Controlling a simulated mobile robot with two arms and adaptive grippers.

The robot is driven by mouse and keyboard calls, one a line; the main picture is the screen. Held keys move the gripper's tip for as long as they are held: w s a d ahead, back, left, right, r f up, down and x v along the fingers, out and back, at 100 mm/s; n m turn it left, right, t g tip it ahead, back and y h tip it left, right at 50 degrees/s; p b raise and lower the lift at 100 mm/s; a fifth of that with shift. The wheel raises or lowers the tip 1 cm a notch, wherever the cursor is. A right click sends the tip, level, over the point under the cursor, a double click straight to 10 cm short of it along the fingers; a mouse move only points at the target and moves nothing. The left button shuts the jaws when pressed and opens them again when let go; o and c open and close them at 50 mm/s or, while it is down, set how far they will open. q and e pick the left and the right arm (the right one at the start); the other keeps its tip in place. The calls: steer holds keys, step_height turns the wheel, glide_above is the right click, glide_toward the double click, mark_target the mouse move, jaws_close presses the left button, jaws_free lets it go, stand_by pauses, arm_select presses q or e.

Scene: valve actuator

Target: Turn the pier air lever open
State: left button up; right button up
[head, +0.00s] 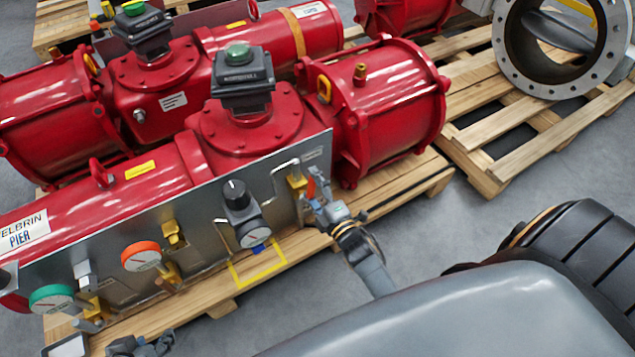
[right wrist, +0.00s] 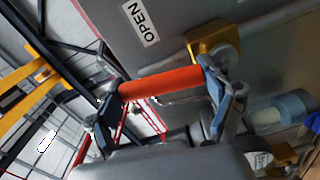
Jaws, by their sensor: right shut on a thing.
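The air lever has an orange-red handle (right wrist: 160,84) and a brass valve body (right wrist: 212,45), under an OPEN label (right wrist: 140,20) on the grey panel. In the head view the handle (head: 311,187) shows at the panel's right end, partly hidden by my right gripper (head: 322,207). In the right wrist view my right gripper (right wrist: 162,92) is shut on the handle, which spans between its fingers. My left gripper (head: 141,347) is at the bottom left edge, below the panel and partly cut off; its opening is unclear. The red actuator (head: 95,200) behind the panel reads PIER.
The panel (head: 200,262) also carries a green-rimmed gauge (head: 51,299), an orange-rimmed gauge (head: 141,256), a black knob regulator (head: 236,195) and brass fittings. A wooden pallet (head: 218,293) lies underneath. A second red actuator (head: 155,75) stands behind.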

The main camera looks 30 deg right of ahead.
steer(key=shift+w+a+r+n, duration=0.2)
steer(key=shift+a+r+n, duration=0.15)
steer(key=shift+a+n, duration=0.35)
steer(key=o, duration=1.4)
steer(key=shift+o, duration=1)
steer(key=shift+f, duration=0.2)
steer(key=shift+s+d+f, duration=0.1)
steer(key=shift+s, duration=0.1)
